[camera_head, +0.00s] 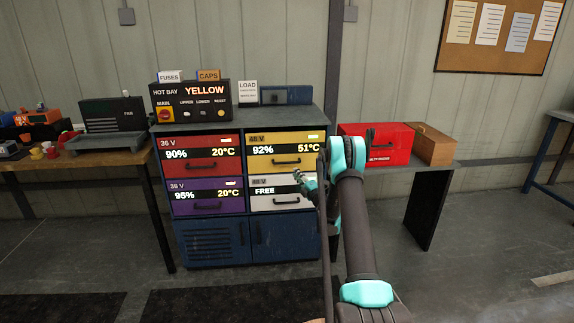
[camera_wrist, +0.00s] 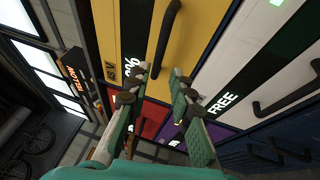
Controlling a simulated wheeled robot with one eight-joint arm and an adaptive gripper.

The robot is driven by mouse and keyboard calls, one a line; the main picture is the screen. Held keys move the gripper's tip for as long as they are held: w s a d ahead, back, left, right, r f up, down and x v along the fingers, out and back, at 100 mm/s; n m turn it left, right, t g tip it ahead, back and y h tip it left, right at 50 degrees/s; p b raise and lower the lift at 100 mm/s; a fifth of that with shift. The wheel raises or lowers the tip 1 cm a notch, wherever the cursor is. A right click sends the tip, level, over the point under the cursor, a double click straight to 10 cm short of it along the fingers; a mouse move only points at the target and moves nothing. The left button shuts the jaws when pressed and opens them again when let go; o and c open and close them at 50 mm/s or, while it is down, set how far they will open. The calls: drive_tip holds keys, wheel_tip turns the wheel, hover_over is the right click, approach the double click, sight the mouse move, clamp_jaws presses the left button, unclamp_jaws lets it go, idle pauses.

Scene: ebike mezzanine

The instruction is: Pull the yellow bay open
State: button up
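The yellow bay (camera_head: 261,149) is the upper right drawer of the blue cabinet, its display reading 92% and 51°C. It looks shut, flush with its neighbours. Its black bar handle (camera_head: 286,162) is on the lower part of its front. In the wrist view the yellow front (camera_wrist: 200,28) fills the upper middle, with the handle (camera_wrist: 162,40) just beyond the fingertips. My gripper (camera_wrist: 156,84) is open and empty, its fingers spread, and no contact with the handle shows. In the head view my gripper (camera_head: 306,180) is at the cabinet's right side, partly hidden by my arm.
Red (camera_head: 202,162), purple (camera_head: 208,200) and white FREE (camera_head: 270,193) bays surround it, all looking shut. A control box (camera_head: 190,100) reading HOT BAY YELLOW stands on top. A side table at right holds a red toolbox (camera_head: 360,143) and a wooden box (camera_head: 433,148). Floor in front is clear.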

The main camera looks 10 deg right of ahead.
sight(287, 163)
drive_tip(key=x, duration=1)
drive_tip(key=shift+w+a+r, duration=0.1)
drive_tip(key=shift+w+r, duration=0.05)
drive_tip(key=shift+w, duration=0.15)
drive_tip(key=shift+c, duration=0.2)
clamp_jaws()
